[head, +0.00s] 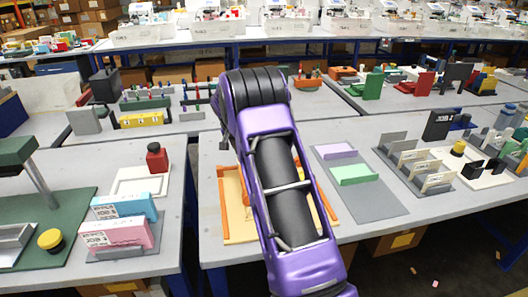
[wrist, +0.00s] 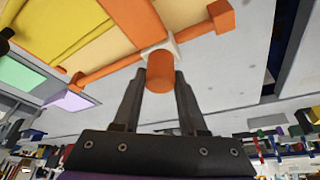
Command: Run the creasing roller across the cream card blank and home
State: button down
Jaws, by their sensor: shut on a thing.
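My gripper (wrist: 161,78) is shut on an orange cylindrical knob (wrist: 160,72) in the wrist view, one finger on each side. The knob stands on a small white square block on an orange bar (wrist: 110,68), which ends in an orange block (wrist: 221,16). Beside the bar lies a pale cream-orange surface (wrist: 128,38) with a yellow strip (wrist: 62,24); I cannot tell which is the card blank. In the head view the orange-edged creasing station (head: 234,205) shows left of my purple arm, which hides its middle and my gripper.
Right of the station, a grey mat (head: 372,207) holds a lilac block (head: 334,151) and a green block (head: 355,174). Farther right stands a rack with cards (head: 410,160).

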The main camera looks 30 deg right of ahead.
jog(key=a, duration=0.2)
jog(key=w+a, duration=0.1)
jog(key=a, duration=0.2)
jog(key=shift+w+a, duration=0.2)
jog(key=shift+a, duration=0.05)
jog(key=shift+c, duration=2.2)
grip_release()
jog(key=shift+a, duration=0.1)
jog(key=p+v, duration=0.1)
jog(key=v, duration=1.6)
jog(key=shift+r, duration=0.2)
